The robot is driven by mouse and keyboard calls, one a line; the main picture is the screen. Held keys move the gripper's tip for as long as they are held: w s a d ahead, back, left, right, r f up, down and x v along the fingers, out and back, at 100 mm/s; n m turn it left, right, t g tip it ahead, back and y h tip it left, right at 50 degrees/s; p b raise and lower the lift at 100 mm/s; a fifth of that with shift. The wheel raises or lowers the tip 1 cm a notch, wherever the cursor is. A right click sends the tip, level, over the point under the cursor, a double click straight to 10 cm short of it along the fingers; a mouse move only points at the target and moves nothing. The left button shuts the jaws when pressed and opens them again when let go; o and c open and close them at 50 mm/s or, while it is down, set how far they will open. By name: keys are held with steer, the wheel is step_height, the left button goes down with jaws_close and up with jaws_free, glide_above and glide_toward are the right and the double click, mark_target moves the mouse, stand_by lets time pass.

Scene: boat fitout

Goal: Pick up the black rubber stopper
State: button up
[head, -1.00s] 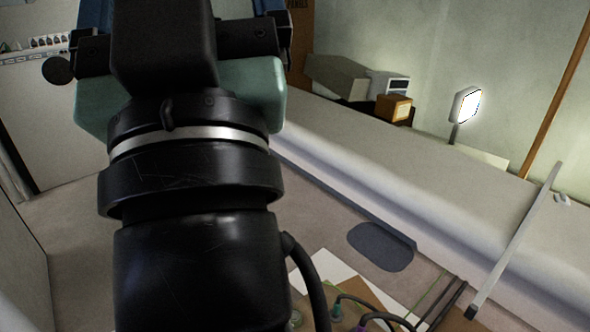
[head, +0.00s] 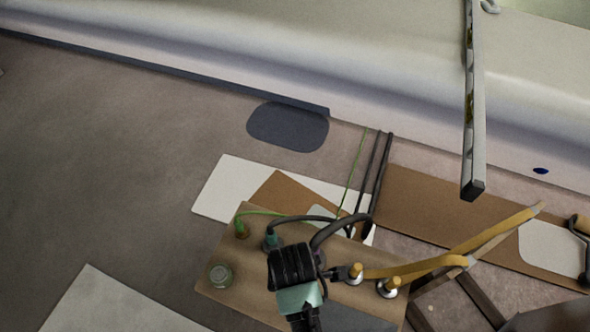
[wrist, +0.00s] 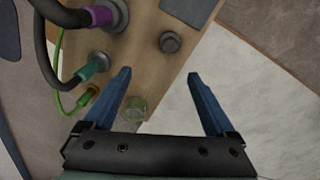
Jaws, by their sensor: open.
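A dark grey-black round stopper (wrist: 171,42) stands on the wooden board (wrist: 150,65) in the wrist view. My gripper (wrist: 158,75) is open, with its two blue fingers apart and nothing between them that I can see held. The stopper shows ahead of the fingertips, a little nearer the right finger's side. How high the fingertips are above the board I cannot tell. In the head view my wrist hangs over the board (head: 228,297), and I cannot make out the stopper there; my arm may hide it.
A small glass jar (wrist: 135,107) stands on the board, also in the head view (head: 220,275). Cables with purple (wrist: 101,16), teal (wrist: 88,71) and green (wrist: 84,98) ends plug in at the left. A metal level (head: 473,110) juts over from the bench.

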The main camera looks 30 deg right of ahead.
steer(key=shift+g, duration=0.3)
steer(key=f+b, duration=0.1)
steer(key=f, duration=0.2)
steer(key=s+f+b, duration=0.1)
steer(key=f, duration=0.2)
steer(key=f+b, duration=0.1)
steer(key=f, duration=0.1)
steer(key=shift+s+a+f+b, duration=0.1)
steer(key=shift+s+f+b, duration=0.2)
steer(key=shift+s+f, duration=0.1)
steer(key=shift+w+f+b, duration=0.15)
steer(key=shift+f+b, duration=1.6)
steer(key=shift+f, duration=1.1)
steer(key=shift+r, duration=0.1)
jaws_close()
